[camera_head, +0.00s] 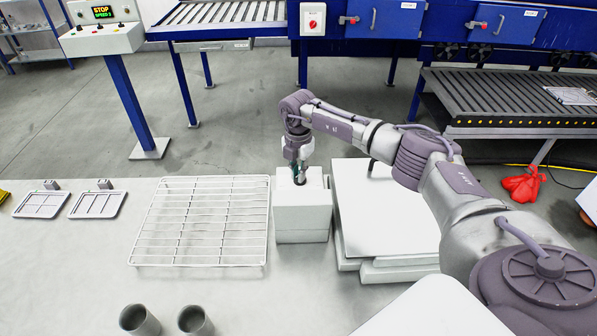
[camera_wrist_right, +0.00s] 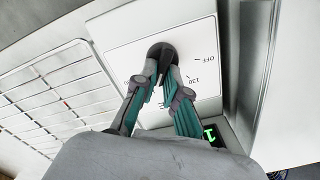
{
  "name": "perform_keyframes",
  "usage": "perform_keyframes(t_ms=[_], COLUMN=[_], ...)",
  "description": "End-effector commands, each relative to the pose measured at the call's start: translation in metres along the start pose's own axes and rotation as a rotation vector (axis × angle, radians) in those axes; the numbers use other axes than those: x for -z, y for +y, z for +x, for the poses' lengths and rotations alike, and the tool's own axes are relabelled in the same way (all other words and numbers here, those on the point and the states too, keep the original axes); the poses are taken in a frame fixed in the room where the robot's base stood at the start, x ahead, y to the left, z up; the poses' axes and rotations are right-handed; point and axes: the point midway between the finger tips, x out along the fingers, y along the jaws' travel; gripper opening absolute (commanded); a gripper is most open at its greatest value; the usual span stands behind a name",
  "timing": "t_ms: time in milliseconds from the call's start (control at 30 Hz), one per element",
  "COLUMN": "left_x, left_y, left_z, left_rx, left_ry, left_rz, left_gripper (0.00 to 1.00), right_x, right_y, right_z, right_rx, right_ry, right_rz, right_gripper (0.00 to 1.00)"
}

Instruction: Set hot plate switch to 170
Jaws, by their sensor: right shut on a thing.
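The hot plate switch is a dark round knob (camera_wrist_right: 162,52) on a white dial face (camera_wrist_right: 125,40) in the right wrist view. The marks OFF and 120 are readable to the right of the knob; other marks are hidden behind my fingers. My right gripper (camera_wrist_right: 163,72) is shut on the knob, one finger on each side. In the head view, my right gripper (camera_head: 300,178) points down onto the top of a white box (camera_head: 302,222). A green display (camera_wrist_right: 210,133) is partly visible, its number unclear. My left gripper is not in view.
A wire rack (camera_head: 200,220) lies left of the box. A pale flat slab (camera_head: 385,215) lies right of it. Two grey cups (camera_head: 139,320) stand at the front, and two small trays (camera_head: 97,204) lie at left. The table between cups and trays is clear.

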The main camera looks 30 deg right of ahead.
Motion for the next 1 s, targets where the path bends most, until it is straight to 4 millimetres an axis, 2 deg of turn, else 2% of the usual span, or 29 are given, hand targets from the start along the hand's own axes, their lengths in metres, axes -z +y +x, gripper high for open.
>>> perform_keyframes(t_ms=[400, 433, 567, 867, 1000], left_x=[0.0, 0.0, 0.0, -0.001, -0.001], left_y=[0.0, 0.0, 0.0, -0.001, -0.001], left_z=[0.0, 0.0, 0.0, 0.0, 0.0], left_rx=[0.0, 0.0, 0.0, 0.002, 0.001], left_ry=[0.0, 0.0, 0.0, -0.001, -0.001], left_rz=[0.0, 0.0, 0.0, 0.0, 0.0], left_gripper=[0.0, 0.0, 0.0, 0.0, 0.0], right_x=[-0.001, -0.002, -0.001, -0.001, -0.001], right_y=[0.001, 0.001, 0.001, 0.0, 0.001], right_z=[-0.002, -0.002, -0.001, -0.001, -0.013], right_rx=[-0.005, -0.005, -0.004, -0.002, -0.005], right_ry=[-0.004, -0.004, -0.003, -0.001, -0.002], right_rz=[0.006, 0.006, 0.006, 0.005, 0.004], right_gripper=[0.0, 0.15, 0.36, 0.36, 0.36])
